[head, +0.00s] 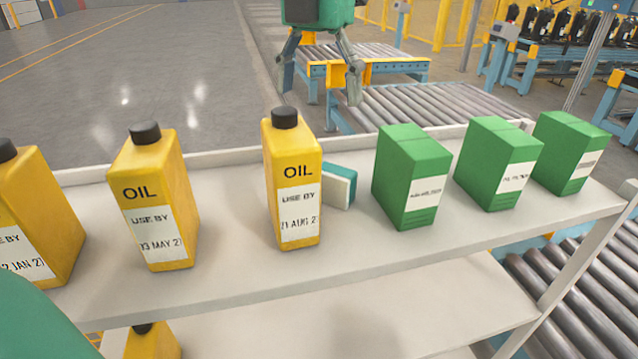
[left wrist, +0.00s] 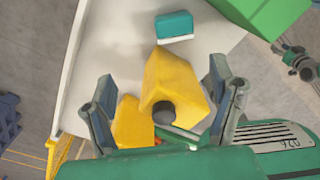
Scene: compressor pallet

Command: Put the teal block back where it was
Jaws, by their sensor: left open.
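The teal block (head: 338,186) stands on the top shelf, behind and right of the oil bottle (head: 290,178) dated 21 AUG, which partly hides it. It has a pale face. In the left wrist view the teal block (left wrist: 174,27) lies in plain sight above the yellow bottle (left wrist: 176,82). My left gripper (head: 320,91) is open and empty, its fingers hanging down at the top of the head view, above the shelf, apart from the block. A grey jointed part at the right edge of the left wrist view looks like my right gripper (left wrist: 296,60); its jaws are unclear.
More oil bottles (head: 158,200) stand to the left. Green boxes (head: 411,178) stand in a row to the right. The shelf (head: 235,265) has a raised back lip and a lower level. Roller conveyors (head: 430,105) lie behind.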

